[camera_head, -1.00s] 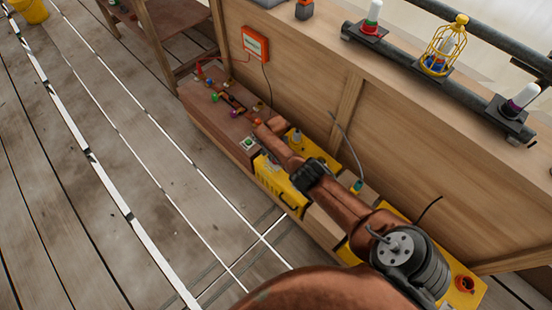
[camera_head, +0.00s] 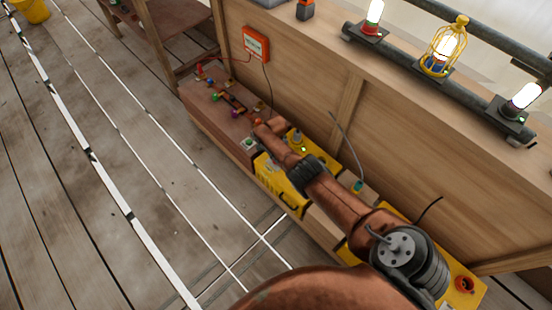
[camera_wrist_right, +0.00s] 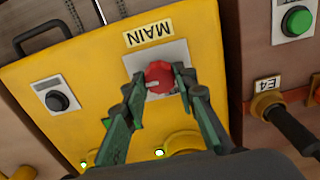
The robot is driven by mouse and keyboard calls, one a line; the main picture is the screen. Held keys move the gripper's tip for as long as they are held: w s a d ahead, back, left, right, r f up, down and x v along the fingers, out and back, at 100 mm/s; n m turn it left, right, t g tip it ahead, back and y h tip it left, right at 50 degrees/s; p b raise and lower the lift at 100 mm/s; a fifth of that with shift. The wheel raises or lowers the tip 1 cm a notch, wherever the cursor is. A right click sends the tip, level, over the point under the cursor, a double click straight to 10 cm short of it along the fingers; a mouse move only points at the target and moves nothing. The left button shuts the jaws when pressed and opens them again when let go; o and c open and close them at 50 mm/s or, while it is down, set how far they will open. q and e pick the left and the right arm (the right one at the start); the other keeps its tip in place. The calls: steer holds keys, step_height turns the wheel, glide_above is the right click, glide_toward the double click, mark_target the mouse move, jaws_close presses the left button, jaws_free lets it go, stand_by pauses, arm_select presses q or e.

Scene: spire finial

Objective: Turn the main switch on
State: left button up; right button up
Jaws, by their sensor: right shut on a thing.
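The main switch (camera_wrist_right: 159,76) is a red round knob on a light plate, with a "MAIN" label beside it, on the yellow box (camera_wrist_right: 90,75) in the right wrist view. My right gripper (camera_wrist_right: 160,82) has its two green fingers on either side of the knob and is shut on it. The yellow box (camera_head: 272,174) also shows in the head view, partly behind my right arm. The knob and the right fingertips cannot be made out there. My left gripper is not in view.
On the rail, the red-based lamp (camera_head: 374,14), caged lamp (camera_head: 446,48) and right lamp (camera_head: 524,96) glow white. Small lights (camera_wrist_right: 159,153) on the box glow. A black button (camera_wrist_right: 58,101), a green button (camera_wrist_right: 297,21) and an "E4" plug (camera_wrist_right: 267,104) are nearby.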

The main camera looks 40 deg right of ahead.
steer(key=o, duration=0.7)
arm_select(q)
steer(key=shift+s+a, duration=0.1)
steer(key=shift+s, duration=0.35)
arm_select(e)
steer(key=o, duration=0.5)
steer(key=shift+c, duration=0.2)
steer(key=shift+w+a+r, duration=0.15)
steer(key=shift+a+r, duration=0.05)
steer(key=shift+r, duration=0.2)
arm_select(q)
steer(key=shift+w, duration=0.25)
arm_select(e)
step_height(320, 180, up, 11)
steer(key=shift+d, duration=0.2)
